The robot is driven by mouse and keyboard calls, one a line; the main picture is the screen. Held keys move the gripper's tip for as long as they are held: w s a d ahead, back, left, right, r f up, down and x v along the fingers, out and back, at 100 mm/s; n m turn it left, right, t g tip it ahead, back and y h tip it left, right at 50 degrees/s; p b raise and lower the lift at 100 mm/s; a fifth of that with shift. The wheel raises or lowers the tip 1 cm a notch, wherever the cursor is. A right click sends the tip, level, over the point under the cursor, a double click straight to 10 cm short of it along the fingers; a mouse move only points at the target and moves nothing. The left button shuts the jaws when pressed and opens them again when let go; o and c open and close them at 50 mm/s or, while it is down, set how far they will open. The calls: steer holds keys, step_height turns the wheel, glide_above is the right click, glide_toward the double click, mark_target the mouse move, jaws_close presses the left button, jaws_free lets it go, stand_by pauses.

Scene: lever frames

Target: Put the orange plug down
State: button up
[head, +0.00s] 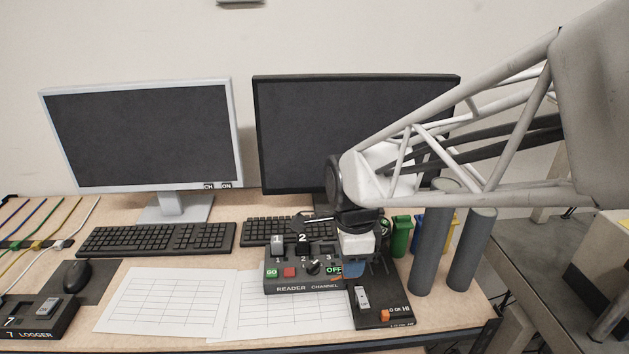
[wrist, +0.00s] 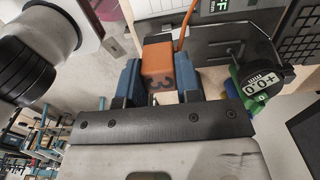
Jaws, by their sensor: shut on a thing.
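In the wrist view the orange plug (wrist: 158,58) carries a dark 3. It sits between the two blue fingers of my gripper (wrist: 158,72), which is shut on it. An orange cable (wrist: 186,25) runs from the plug toward the top of the picture. In the head view my gripper (head: 352,268) points down by the right end of the READER CHANNEL box (head: 300,288). The plug is mostly hidden there, and I cannot tell whether it touches anything below.
A dark panel with a lever (head: 362,297) and a small orange block (head: 385,316) lies just right of the box. Grey posts (head: 432,245) and small coloured bins (head: 401,237) stand behind it. Paper sheets (head: 165,300) lie flat to the left.

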steer(key=shift+s, duration=0.1)
stand_by(0.3)
steer(key=shift+s+a+f+n, duration=0.15)
steer(key=shift+s+a+n, duration=0.15)
steer(key=shift+s, duration=0.25)
steer(key=s+a+f+n, duration=0.1)
steer(key=s+f+n, duration=0.1)
steer(key=s+n, duration=0.2)
steer(key=s+a+f+n, duration=0.2)
steer(key=s+f+n, duration=0.1)
steer(key=s, duration=0.7)
steer(key=shift+s+f+n, duration=0.15)
steer(key=shift+s+n, duration=0.15)
steer(key=shift+n, duration=0.4)
steer(key=shift+w, duration=0.15)
steer(key=shift+w+a+f, duration=0.25)
steer(key=shift+w+a, duration=0.65)
steer(key=shift+w, duration=1.55)
steer(key=shift+w+a+f, duration=0.2)
steer(key=shift+w+a, duration=0.65)
steer(key=shift+w, duration=1.65)
steer(key=shift+w+a+f, duration=0.25)
steer(key=shift+w+a, duration=0.65)
steer(key=shift+w, duration=1.55)
steer(key=shift+f, duration=0.15)
steer(key=shift+f, duration=1.65)
steer(key=shift+f, duration=0.1)
